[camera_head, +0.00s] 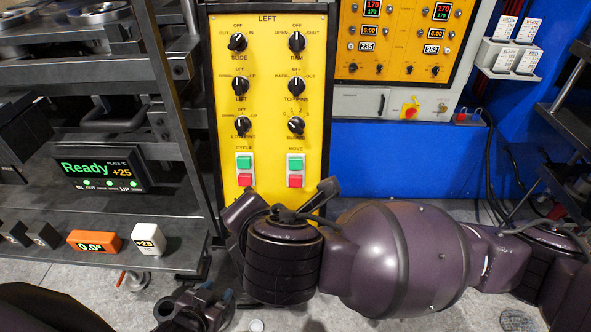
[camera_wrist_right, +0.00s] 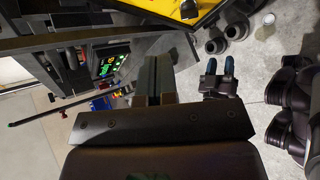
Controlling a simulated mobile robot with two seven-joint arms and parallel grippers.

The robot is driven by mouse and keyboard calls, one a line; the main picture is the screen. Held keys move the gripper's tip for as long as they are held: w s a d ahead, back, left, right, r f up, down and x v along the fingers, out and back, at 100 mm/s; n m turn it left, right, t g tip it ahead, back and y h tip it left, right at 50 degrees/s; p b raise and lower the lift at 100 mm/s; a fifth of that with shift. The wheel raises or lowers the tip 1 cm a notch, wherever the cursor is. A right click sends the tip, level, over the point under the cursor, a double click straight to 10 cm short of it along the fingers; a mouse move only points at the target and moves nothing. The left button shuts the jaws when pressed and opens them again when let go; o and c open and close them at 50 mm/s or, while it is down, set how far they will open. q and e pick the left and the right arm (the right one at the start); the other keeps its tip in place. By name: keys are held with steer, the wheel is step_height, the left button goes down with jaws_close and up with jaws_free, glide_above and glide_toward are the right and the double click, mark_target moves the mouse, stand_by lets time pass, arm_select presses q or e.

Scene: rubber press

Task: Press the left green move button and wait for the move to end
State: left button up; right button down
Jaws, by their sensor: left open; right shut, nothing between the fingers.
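The left yellow panel (camera_head: 267,100) stands upright in the head view with the heading LEFT. Its green move button (camera_head: 296,162) is at the lower right, above a red button (camera_head: 296,180) under the label MOVE. Both are uncovered, just above my dark arm. My left gripper (camera_head: 215,292) is low in the head view, below the panel and apart from the buttons. It is open, and its blue-tipped fingers also show in the right wrist view (camera_wrist_right: 220,67). My right gripper (camera_wrist_right: 153,75) is shut and empty in the right wrist view; I cannot make out its fingers in the head view.
A green cycle button (camera_head: 244,162) sits left of the move pair. A display (camera_head: 101,170) on the press at left reads Ready +25. An orange block (camera_head: 94,242) and a white block (camera_head: 148,239) sit on the ledge below. A second yellow panel (camera_head: 400,40) is behind at right.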

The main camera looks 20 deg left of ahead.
mark_target(296, 165)
steer(key=w+d+r+n+t+h, duration=0.1)
steer(key=d+n+t+h, duration=0.2)
steer(key=d+n+t, duration=0.2)
steer(key=shift+w+d+r+n+b, duration=0.3)
steer(key=shift+d+r+n+b, duration=0.1)
steer(key=shift+n, duration=0.9)
steer(key=p+x, duration=0.1)
steer(key=x, duration=1.2)
steer(key=shift+w+a+f+p, duration=0.1)
steer(key=shift+w+f+p, duration=0.05)
steer(key=shift+w+p, duration=0.2)
steer(key=shift+w, duration=0.15)
